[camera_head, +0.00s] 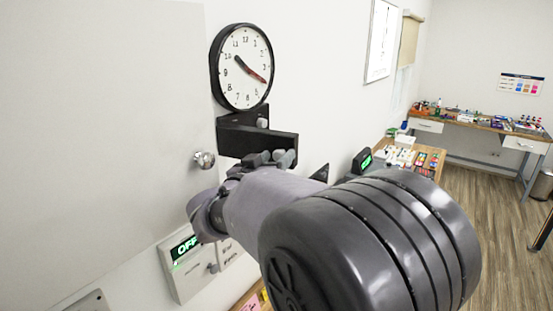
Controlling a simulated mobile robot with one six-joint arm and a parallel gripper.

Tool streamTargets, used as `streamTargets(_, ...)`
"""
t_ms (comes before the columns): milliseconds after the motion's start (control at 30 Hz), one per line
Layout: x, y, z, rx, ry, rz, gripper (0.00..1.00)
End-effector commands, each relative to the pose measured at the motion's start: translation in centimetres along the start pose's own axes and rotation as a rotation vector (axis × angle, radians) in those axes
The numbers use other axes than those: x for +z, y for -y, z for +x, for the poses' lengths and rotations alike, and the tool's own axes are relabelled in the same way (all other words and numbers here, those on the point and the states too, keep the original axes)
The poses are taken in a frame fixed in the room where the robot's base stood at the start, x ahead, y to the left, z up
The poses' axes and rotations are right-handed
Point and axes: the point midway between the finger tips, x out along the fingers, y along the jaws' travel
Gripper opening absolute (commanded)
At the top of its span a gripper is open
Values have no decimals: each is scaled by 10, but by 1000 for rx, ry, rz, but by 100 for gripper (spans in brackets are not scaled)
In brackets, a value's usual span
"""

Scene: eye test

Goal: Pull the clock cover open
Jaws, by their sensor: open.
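The round wall clock (242,68) has a white face, black numerals, dark hands and a red hand. Its thick black rim (214,72) surrounds the face; the cover looks closed against it, though I cannot make out a clear gap or handle. My gripper (250,127) is the black, angular part just below the clock, at the end of my grey arm. It is open, with nothing visible between its jaws. Its upper part is close to the clock's lower rim; I cannot tell whether they touch. My arm hides the wall below.
A silver knob (204,160) sits on the pale panel at left. A white box with a green "OFF" display (186,248) is below. A small dark device with a green display (363,162) and a cluttered desk (480,125) stand right. Open wooden floor lies at right.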

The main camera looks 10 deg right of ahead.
Motion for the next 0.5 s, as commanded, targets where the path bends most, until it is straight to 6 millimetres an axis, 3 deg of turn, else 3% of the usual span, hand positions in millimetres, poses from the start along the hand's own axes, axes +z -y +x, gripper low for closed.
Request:
streamTargets(233, -40, -10, -2, 0, -4, 5, 52)
streamTargets(500, -30, -58, -69, -3, -3, 3, 52)
